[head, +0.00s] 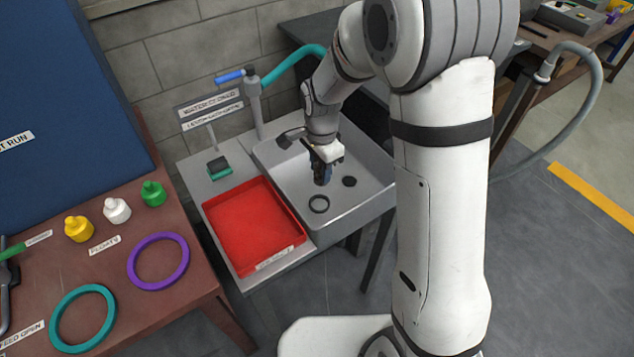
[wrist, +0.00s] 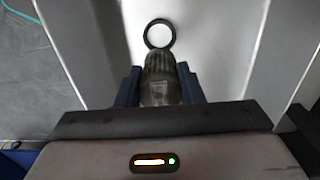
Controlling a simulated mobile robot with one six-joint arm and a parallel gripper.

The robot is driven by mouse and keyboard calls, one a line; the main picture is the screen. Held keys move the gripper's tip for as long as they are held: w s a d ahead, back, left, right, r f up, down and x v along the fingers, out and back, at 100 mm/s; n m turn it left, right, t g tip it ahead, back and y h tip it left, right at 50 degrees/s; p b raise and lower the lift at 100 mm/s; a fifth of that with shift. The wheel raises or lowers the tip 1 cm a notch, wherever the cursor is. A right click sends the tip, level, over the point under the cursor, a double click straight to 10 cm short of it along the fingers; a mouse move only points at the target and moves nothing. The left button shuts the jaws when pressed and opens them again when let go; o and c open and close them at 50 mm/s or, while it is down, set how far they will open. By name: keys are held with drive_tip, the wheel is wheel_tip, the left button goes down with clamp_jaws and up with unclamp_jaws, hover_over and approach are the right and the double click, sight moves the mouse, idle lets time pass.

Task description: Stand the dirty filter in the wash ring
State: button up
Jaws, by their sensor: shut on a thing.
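The dirty filter is a greyish-brown ribbed cylinder (wrist: 160,76), seen in the wrist view between my gripper's two dark blue fingers (wrist: 160,88). My gripper is shut on it. In the head view my gripper (head: 322,172) points down over the grey sink, and the filter is mostly hidden there by the fingers. The filter looks apart from the ring and above the sink floor.
A red tray (head: 249,222) stands left of the sink. A tap post with a teal hose (head: 292,62) rises behind. Purple (head: 158,261) and teal (head: 82,318) rings lie on the brown table.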

drive_tip(key=shift+s+a+f+b, duration=0.1)
drive_tip(key=shift+f+b, duration=1.8)
drive_tip(key=shift+f, duration=1.75)
drive_tip(key=shift+s+a+f, duration=0.1)
drive_tip(key=shift+f+b, duration=1.15)
drive_tip(key=shift+f, duration=0.25)
drive_tip(key=o, duration=1)
drive_tip(key=shift+o, duration=0.2)
drive_tip(key=shift+r+p, duration=0.35)
drive_tip(key=shift+r, duration=3.6)
